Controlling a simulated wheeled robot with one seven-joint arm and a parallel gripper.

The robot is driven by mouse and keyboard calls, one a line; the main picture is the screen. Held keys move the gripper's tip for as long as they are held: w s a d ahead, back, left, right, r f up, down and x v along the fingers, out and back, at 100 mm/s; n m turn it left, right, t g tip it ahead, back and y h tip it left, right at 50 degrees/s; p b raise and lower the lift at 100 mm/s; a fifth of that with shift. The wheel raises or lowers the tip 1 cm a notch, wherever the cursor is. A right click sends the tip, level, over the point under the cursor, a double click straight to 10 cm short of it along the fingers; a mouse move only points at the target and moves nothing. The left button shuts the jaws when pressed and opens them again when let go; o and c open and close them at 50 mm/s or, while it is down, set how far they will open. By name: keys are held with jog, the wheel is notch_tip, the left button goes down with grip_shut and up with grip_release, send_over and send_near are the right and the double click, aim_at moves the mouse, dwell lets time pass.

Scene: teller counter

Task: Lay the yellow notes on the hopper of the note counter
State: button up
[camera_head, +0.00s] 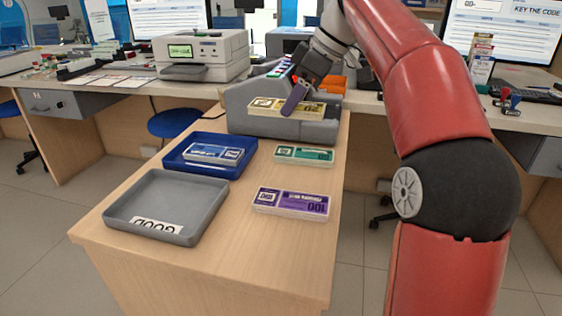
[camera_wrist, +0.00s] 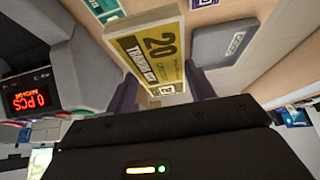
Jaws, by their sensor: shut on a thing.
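The yellow notes (camera_head: 263,105) are a banded bundle marked 20. In the head view they lie level across the front of the grey note counter (camera_head: 238,110); I cannot tell whether they touch its hopper. My gripper (camera_head: 296,100) reaches down from above and is shut on the yellow notes. In the wrist view the notes (camera_wrist: 150,47) are between the two dark fingers (camera_wrist: 160,88). My gripper and the notes hide part of the counter's front.
On the wooden table are a grey tray (camera_head: 124,205) labelled GOOD, a blue tray (camera_head: 176,164) holding blue notes (camera_head: 213,153), green notes (camera_head: 303,155) and purple notes (camera_head: 291,203). A white printer (camera_head: 205,57) stands on the counter behind. The table's front is clear.

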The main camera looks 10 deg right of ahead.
aim_at(284, 177)
notch_tip(284, 177, down, 16)
jog(key=b, duration=0.2)
jog(key=shift+b, duration=0.4)
jog(key=shift+f, duration=0.15)
jog(key=o, duration=1)
jog(key=shift+r, duration=0.2)
